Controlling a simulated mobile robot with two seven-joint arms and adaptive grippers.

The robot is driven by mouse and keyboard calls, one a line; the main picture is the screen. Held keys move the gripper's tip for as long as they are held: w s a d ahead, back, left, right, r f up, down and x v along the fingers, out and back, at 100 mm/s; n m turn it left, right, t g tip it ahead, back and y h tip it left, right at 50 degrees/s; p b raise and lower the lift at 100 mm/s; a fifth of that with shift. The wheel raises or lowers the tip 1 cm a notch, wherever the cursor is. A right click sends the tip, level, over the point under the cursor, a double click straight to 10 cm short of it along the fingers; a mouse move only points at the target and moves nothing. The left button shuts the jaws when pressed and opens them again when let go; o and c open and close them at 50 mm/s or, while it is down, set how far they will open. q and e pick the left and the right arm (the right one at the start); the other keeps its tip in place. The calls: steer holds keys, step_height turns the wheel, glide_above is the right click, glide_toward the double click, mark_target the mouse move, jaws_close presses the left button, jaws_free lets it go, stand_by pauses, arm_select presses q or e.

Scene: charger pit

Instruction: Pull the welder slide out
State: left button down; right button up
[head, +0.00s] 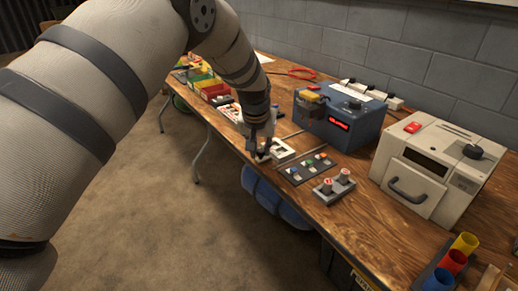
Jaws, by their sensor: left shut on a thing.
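A blue box with a red lit display (345,118), which looks like the welder, stands at the back of the wooden table. A white frame-like piece (284,149), which looks like the slide, lies flat in front of it, with thin dark rails beside it. My left gripper (262,156) points down at the front left end of this piece, near the table's front edge. It is shut on a small part there, apparently the slide's near end; the fingers hide most of it. My right gripper is not in view.
A dark panel with coloured buttons (307,168) and a grey block with two knobs (334,187) lie right of the slide. A cream machine with a dark handle (436,168) stands further right. Coloured bins (212,90) are at the far left. Open floor lies in front.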

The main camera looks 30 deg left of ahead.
arm_select(q)
steer(key=shift+d, duration=0.1)
steer(key=c, duration=1.5)
jaws_free()
steer(key=shift+o, duration=0.2)
steer(key=v, duration=1.2)
steer(key=shift+w, duration=0.1)
